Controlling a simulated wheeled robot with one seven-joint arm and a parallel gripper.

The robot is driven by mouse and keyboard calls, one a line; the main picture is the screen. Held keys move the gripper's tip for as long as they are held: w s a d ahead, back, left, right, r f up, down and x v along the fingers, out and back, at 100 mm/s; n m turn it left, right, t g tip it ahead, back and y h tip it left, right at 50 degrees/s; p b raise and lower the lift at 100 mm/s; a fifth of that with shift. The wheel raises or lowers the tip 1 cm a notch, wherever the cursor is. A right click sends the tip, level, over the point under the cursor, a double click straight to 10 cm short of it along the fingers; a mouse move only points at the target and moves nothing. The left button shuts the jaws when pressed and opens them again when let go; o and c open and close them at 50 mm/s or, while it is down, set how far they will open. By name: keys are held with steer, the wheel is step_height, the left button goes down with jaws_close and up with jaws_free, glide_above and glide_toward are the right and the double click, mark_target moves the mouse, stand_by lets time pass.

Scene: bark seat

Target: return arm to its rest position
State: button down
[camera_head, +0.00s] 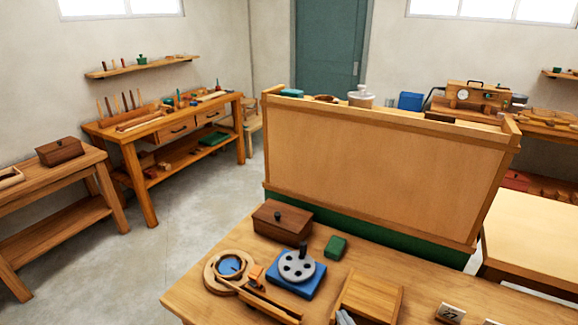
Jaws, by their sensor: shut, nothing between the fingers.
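The task names only my arm, and I cannot make out my arm or my gripper in the head view. A small grey shape (345,318) is cut off by the bottom edge, and I cannot tell what it is. The near wooden table (195,293) carries a dark wooden box (282,222) with a knob, a blue block with a grey holed disc (297,266), a green block (336,247) and a round wooden ring with a blue centre (229,267).
A tall wooden panel (385,165) stands right behind the near table. Workbenches line the left (128,137). A pale table (535,235) is at right. Floor (190,225) is clear on the left.

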steer(key=s+d+r+b, duration=0.1)
steer(key=s+d+r, duration=0.1)
steer(key=s, duration=1)
steer(key=s+d+r+m+t+h+b, duration=0.1)
steer(key=s+d+b, duration=0.1)
steer(key=s, duration=1.1)
steer(key=s+d+r+b, duration=0.2)
steer(key=s+d, duration=0.1)
steer(key=s, duration=1)
steer(key=shift+s+d+r+m+t+h, duration=0.2)
steer(key=shift+r+m+t+h, duration=0.1)
steer(key=shift+r+m+h, duration=0.1)
